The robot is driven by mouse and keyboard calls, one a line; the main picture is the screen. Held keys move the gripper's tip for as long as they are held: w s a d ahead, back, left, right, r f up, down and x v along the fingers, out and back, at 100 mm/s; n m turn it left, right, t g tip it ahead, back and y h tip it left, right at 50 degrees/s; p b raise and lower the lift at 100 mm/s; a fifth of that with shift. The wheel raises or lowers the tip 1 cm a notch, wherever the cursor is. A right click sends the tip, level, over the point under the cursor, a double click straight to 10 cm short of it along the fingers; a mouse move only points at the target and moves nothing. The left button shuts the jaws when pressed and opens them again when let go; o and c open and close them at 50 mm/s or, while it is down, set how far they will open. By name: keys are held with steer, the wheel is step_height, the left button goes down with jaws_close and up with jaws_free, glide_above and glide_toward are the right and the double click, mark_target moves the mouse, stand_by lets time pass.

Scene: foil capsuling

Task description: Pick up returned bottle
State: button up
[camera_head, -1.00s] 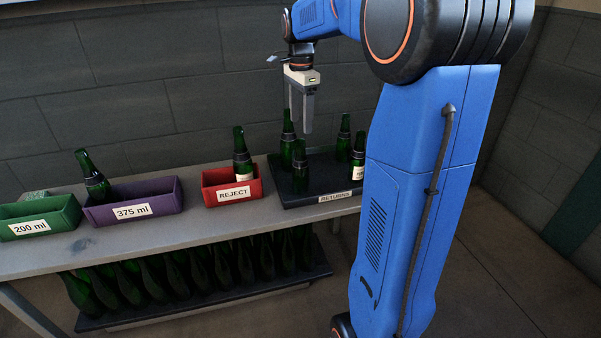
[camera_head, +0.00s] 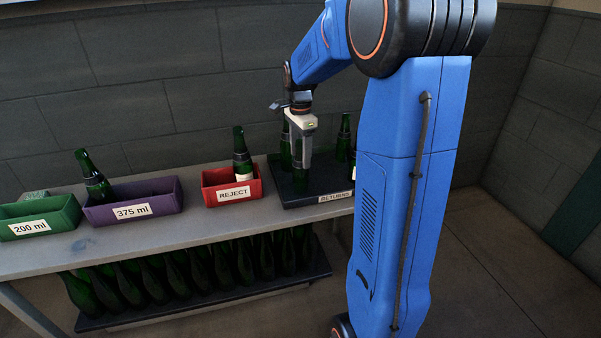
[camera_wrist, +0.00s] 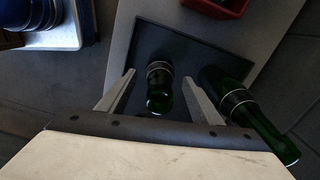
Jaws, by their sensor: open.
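Green bottles stand on the dark RETURNS tray (camera_head: 292,202). My gripper (camera_head: 302,165) is open, pointing down over the front-left bottle (camera_head: 300,182), with its fingers at the height of that bottle's upper part. In the wrist view this bottle (camera_wrist: 158,90) shows between the two spread fingers, with a gap on each side; my gripper (camera_wrist: 158,80) appears not to touch it. The fingers hide part of the bottle in the head view.
Other tray bottles stand close: one behind left (camera_head: 285,142), one back right (camera_head: 343,135), another partly hidden by my arm. A red REJECT bin (camera_head: 220,198) with a bottle, a purple 375 ml bin (camera_head: 150,205) with a bottle and a green 200 ml bin (camera_head: 45,222) lie left.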

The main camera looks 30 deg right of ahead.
steer(key=shift+f, duration=0.55)
jaws_close()
